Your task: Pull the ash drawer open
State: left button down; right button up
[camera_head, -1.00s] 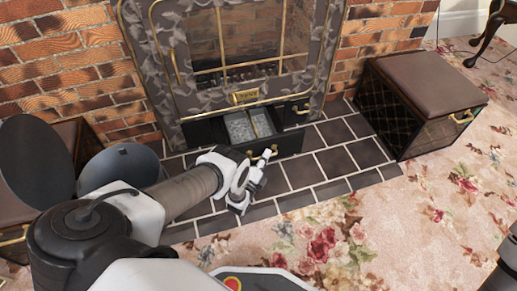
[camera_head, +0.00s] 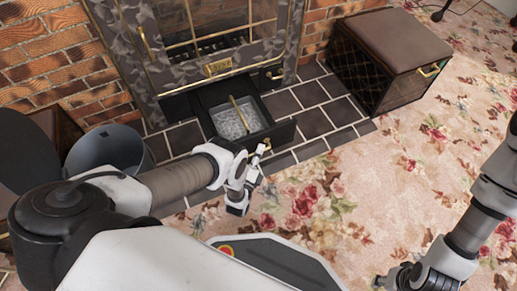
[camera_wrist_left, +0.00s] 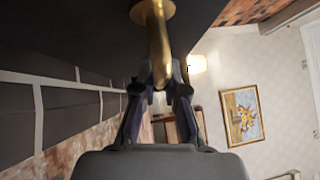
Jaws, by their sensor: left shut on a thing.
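The ash drawer (camera_head: 278,136) is pulled out below the fireplace and holds grey ash, with a brass bar across it. My left gripper (camera_head: 257,163) is at the drawer's front. It is shut on the brass handle (camera_wrist_left: 158,35), which runs down between the fingers in the left wrist view; the left gripper (camera_wrist_left: 160,88) shows there too. The dark drawer front (camera_wrist_left: 75,25) fills the top of that view. My right gripper (camera_head: 398,277) is low at the right, over the carpet, empty as far as I can see; its jaws are unclear.
The fireplace (camera_head: 165,50) stands behind the dark tiled hearth (camera_head: 312,122). A grey bucket (camera_head: 105,148) stands left of the drawer. A brown-topped box (camera_head: 365,80) stands to the right. The floral carpet (camera_head: 350,195) in front is open.

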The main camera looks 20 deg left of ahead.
pick_arm(q)
jog(key=c, duration=1.2)
grip_release()
jog(key=s+f, duration=0.1)
jog(key=s, duration=0.6)
jog(key=shift+s+d, duration=0.2)
jog(key=shift+d, duration=0.1)
